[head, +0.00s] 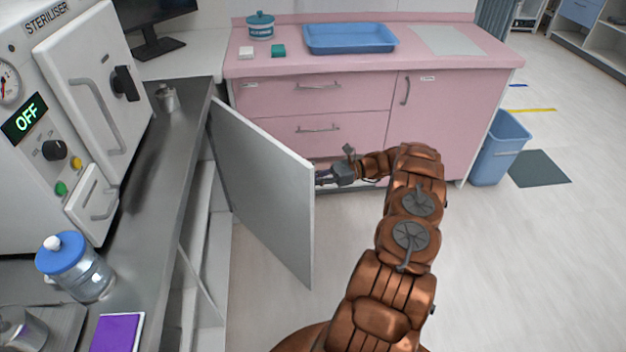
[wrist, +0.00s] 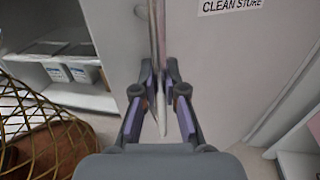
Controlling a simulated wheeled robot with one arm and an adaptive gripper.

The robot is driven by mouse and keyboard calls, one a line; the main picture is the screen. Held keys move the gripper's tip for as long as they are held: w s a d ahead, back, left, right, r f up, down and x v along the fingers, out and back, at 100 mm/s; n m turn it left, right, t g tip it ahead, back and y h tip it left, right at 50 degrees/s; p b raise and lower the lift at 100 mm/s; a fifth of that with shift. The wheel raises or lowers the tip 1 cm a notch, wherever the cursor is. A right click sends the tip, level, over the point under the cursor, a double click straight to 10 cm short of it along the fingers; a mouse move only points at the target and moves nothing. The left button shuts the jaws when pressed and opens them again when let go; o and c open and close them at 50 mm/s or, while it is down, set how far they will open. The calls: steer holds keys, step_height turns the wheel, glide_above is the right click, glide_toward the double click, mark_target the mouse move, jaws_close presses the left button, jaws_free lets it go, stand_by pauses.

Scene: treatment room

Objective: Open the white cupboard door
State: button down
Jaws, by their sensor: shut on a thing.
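The white cupboard door (head: 262,190) stands wide open from the unit under the steel counter, its plain inner face towards the head camera. Its hinged edge is at the far left and its free edge is on the right. My gripper (head: 320,178) is behind the free edge, partly hidden by the door. In the wrist view, my gripper (wrist: 160,72) has its fingers shut on the upright door handle (wrist: 157,28). The door's outer face carries a "CLEAN STORE" label (wrist: 231,5). The handle is hidden in the head view.
Shelves with white boxes (wrist: 82,73) show past the door in the wrist view. A pink cabinet (head: 440,115) stands close behind my gripper. A steriliser (head: 90,90) and a jar (head: 75,268) stand on the steel counter (head: 170,165). A blue bin (head: 500,150) is at right. Floor right of my arm is clear.

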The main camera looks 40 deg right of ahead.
steer(key=shift+s+f, duration=0.1)
steer(key=c, duration=1.2)
jaws_free()
steer(key=shift+r, duration=0.2)
glide_toward(299, 158)
steer(key=shift+w+a+f, duration=0.25)
steer(key=shift+w+a, duration=0.6)
steer(key=shift+a, duration=0.3)
steer(key=shift+w+a+f, duration=0.2)
steer(key=shift+w+a, duration=0.6)
steer(key=shift+a, duration=0.35)
steer(key=shift+c, duration=0.2)
